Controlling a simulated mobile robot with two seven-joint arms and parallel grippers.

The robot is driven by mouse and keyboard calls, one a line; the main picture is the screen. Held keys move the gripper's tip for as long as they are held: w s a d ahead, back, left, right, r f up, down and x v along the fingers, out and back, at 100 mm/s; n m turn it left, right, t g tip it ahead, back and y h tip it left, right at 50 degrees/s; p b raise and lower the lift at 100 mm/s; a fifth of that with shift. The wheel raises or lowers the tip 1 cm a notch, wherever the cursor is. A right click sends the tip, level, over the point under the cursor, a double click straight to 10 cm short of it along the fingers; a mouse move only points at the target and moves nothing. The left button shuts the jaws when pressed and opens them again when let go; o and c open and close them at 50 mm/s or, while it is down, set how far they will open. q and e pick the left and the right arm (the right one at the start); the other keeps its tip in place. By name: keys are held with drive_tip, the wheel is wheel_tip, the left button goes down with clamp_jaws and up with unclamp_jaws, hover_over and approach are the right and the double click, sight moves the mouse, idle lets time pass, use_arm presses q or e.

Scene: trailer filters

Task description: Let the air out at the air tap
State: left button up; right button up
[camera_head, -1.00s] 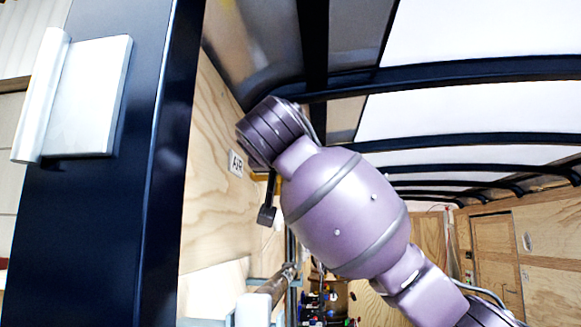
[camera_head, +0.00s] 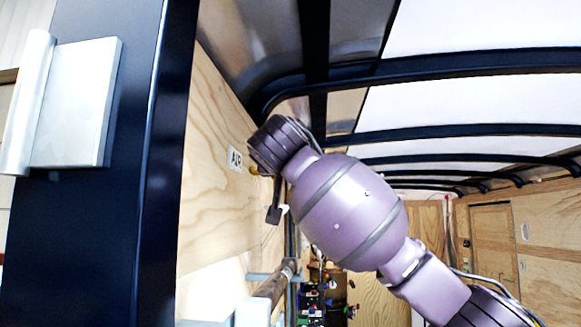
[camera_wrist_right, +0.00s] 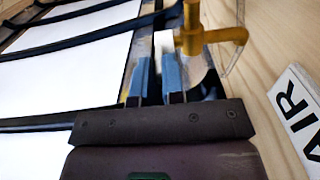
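The yellow air tap (camera_wrist_right: 196,38) shows in the right wrist view, at the tip of the right-hand finger, with its stub pointing right. My right gripper (camera_wrist_right: 158,62) has two blue fingers with a gap between them. The tap looks beside or just beyond the fingers, and I cannot tell if they touch it. In the head view, a small yellow part of the tap (camera_head: 254,171) shows behind my right wrist, which hides the gripper. A white AIR label (camera_head: 235,159) is on the plywood wall to its left; it also shows in the wrist view (camera_wrist_right: 300,108). My left gripper is not in view.
The plywood wall (camera_head: 215,190) runs along the left, behind a dark post (camera_head: 100,240) with a metal hinge plate (camera_head: 80,105). Dark roof bows (camera_head: 470,65) cross above. A horizontal pipe (camera_head: 275,285) lies below my right wrist.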

clamp_jaws()
drive_tip(key=f+t+b, duration=0.1)
drive_tip(key=t+b, duration=0.1)
drive_tip(key=b, duration=0.2)
drive_tip(key=shift+f, duration=0.25)
drive_tip(key=t+b, duration=0.2)
drive_tip(key=b, duration=0.1)
drive_tip(key=shift+w+f+h, duration=0.15)
drive_tip(key=shift+f+h, duration=0.1)
drive_tip(key=shift+h, duration=0.15)
drive_tip(key=o, duration=0.6)
unclamp_jaws()
